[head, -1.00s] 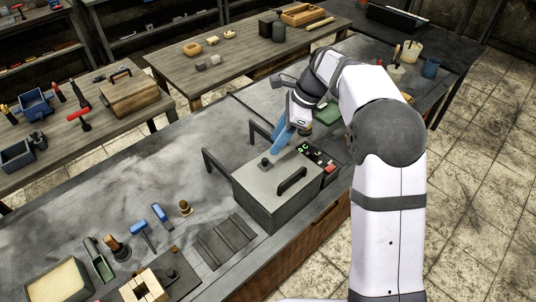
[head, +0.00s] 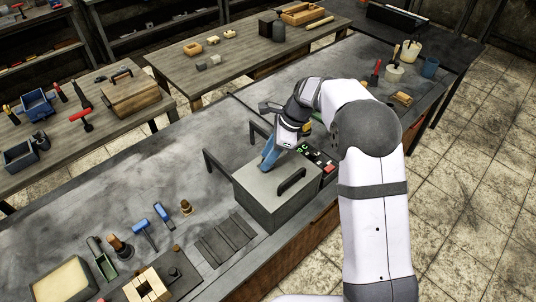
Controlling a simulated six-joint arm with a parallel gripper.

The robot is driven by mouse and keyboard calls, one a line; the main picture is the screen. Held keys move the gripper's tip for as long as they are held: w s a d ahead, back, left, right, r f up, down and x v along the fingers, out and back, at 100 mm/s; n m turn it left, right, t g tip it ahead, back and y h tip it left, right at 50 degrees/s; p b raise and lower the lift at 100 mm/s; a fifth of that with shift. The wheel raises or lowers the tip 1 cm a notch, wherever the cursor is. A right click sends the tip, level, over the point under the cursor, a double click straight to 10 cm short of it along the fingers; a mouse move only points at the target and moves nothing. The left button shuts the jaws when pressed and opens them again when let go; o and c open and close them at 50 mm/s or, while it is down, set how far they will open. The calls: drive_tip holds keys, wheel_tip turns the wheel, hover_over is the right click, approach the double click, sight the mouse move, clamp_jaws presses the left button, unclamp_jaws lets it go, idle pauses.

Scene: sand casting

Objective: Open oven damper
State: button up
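The oven is a grey box (head: 262,197) with a pale lid on the workbench, with a black bar handle (head: 291,181) on top. The oven damper appears to be the small dark knob at the back left of the lid; it is now hidden behind my gripper's blue fingers. My gripper (head: 268,162) points down at that spot, its fingertips at or just above the lid. I cannot tell whether the fingers are apart, or whether they touch the knob.
A control panel with coloured buttons (head: 318,160) is at the oven's right side. Dark upright bar handles (head: 221,170) stand behind and left of the oven. Blue-headed hammers (head: 162,212) and a slatted dark plate (head: 226,239) lie to the left. The bench's back left is clear.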

sight(278, 160)
clamp_jaws()
drive_tip(key=shift+w+d+p, duration=1)
drive_tip(key=shift+w+d, duration=0.45)
unclamp_jaws()
drive_tip(key=shift+d, duration=0.1)
drive_tip(key=b+v, duration=0.2)
drive_tip(key=v, duration=0.5)
drive_tip(key=shift+r, duration=0.15)
drive_tip(key=shift+d, duration=0.1)
